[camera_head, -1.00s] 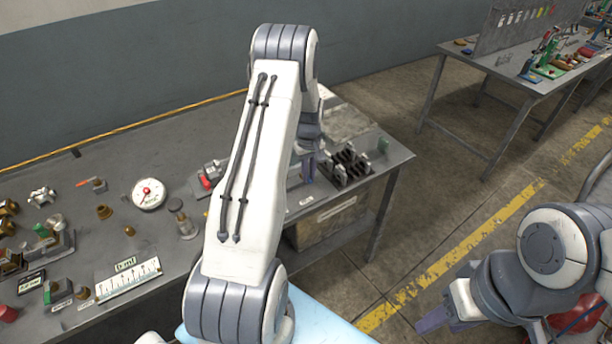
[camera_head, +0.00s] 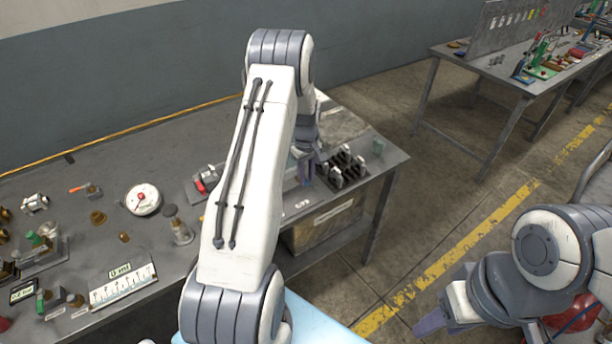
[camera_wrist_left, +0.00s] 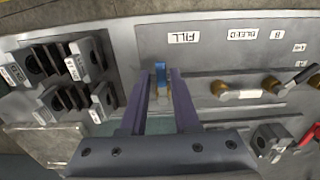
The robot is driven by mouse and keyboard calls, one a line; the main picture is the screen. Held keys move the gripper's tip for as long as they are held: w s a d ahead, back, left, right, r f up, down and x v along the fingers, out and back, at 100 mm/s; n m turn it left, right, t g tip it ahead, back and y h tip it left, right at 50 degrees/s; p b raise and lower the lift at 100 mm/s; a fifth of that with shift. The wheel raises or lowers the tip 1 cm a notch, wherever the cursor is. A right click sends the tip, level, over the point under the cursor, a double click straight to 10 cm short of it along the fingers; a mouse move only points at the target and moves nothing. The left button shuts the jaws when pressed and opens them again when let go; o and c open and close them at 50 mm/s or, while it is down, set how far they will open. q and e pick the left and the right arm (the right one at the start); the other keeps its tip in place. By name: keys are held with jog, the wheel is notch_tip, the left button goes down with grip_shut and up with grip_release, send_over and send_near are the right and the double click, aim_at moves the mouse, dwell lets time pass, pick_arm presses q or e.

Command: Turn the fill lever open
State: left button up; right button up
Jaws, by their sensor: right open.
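The fill lever (camera_wrist_left: 162,77) is a small blue handle near the white FILL label (camera_wrist_left: 184,37) in the left wrist view. My left gripper (camera_wrist_left: 162,82) has its two purple fingers apart, one on each side of the lever; I see no clear contact. In the head view my left gripper (camera_head: 306,168) is at the bench's right end, partly behind my arm, and the lever cannot be made out there. My right gripper (camera_head: 438,318) is open and empty over the floor at the lower right.
Brass valves (camera_wrist_left: 220,88) with a white handle stand beside the BLEED label (camera_wrist_left: 242,34). Black slotted blocks (camera_wrist_left: 95,65) are on the other side. A gauge (camera_head: 143,199) and other fittings lie on the bench (camera_head: 110,165).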

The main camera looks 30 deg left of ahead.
aim_at(306, 181)
pick_arm(q)
jog(key=shift+r, duration=0.45)
notch_tip(306, 181, up, 10)
jog(key=b, duration=0.2)
jog(key=shift+f, duration=0.25)
